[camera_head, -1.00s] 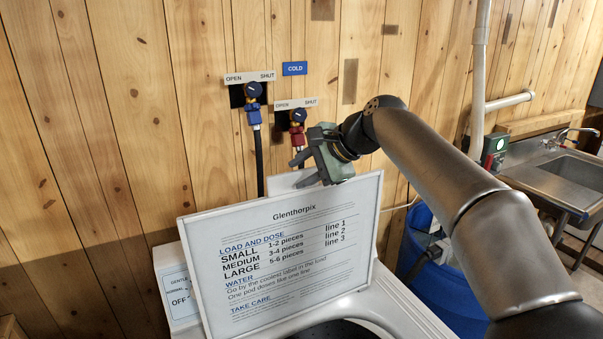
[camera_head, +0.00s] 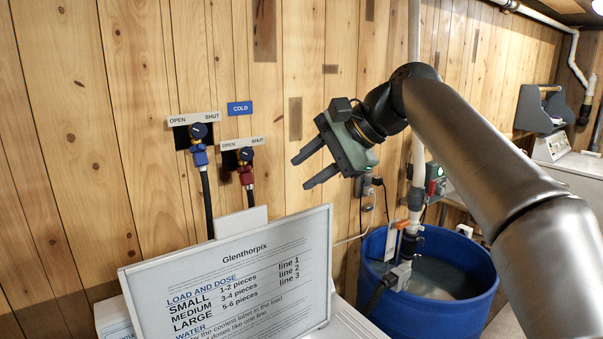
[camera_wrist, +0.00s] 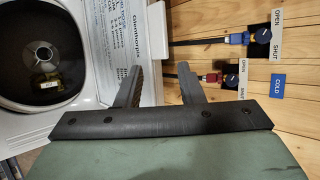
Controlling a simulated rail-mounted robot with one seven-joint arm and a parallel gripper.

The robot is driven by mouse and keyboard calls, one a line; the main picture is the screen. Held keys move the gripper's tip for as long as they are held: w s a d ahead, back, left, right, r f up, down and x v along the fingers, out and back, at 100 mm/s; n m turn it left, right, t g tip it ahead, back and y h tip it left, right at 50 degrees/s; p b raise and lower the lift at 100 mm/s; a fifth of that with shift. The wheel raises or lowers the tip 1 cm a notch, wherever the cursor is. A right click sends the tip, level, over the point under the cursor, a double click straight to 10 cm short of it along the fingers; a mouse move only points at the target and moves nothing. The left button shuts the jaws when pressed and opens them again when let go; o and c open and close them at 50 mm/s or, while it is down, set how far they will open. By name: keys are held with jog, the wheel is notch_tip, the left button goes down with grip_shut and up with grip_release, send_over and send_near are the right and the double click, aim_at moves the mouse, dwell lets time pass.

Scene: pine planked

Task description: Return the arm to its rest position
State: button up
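My gripper (camera_head: 312,169) is raised in front of the pine wall, right of the valves and above the sign. Its two dark fingers point left and stand apart with nothing between them. The wrist view also shows the fingers (camera_wrist: 158,82) spread and empty. The gripper touches nothing that I can see. My arm reaches in from the right.
A blue-handled valve (camera_head: 199,142) and a red one (camera_head: 245,164) sit on the wall. The Glenthorpix sign (camera_head: 235,275) stands below. A blue tub (camera_head: 455,313) is at right. An open drum (camera_wrist: 40,55) holding a dark item shows in the wrist view.

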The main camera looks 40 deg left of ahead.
dwell(0.5)
jog(key=w+d+f+t+h+b, duration=0.1)
jog(key=w+d+f+t+h, duration=0.1)
jog(key=d+f, duration=0.55)
jog(key=w+d+f+t+h, duration=0.2)
jog(key=w+d+f, duration=0.15)
jog(key=d, duration=0.75)
jog(key=w+d+f+t+h+b, duration=0.1)
jog(key=w+d+f, duration=0.1)
jog(key=d+f, duration=0.65)
jog(key=s+d+f+h, duration=0.1)
jog(key=s+d+f, duration=0.4)
jog(key=d, duration=0.4)
jog(key=s+d+f+h+b, duration=0.1)
jog(key=s+d+f, duration=0.5)
jog(key=d, duration=0.3)
jog(key=s+d+f+h, duration=0.2)
jog(key=s+d+f, duration=0.4)
jog(key=d, duration=0.3)
jog(key=shift+d+f, duration=0.2)
jog(key=shift+f, duration=0.45)
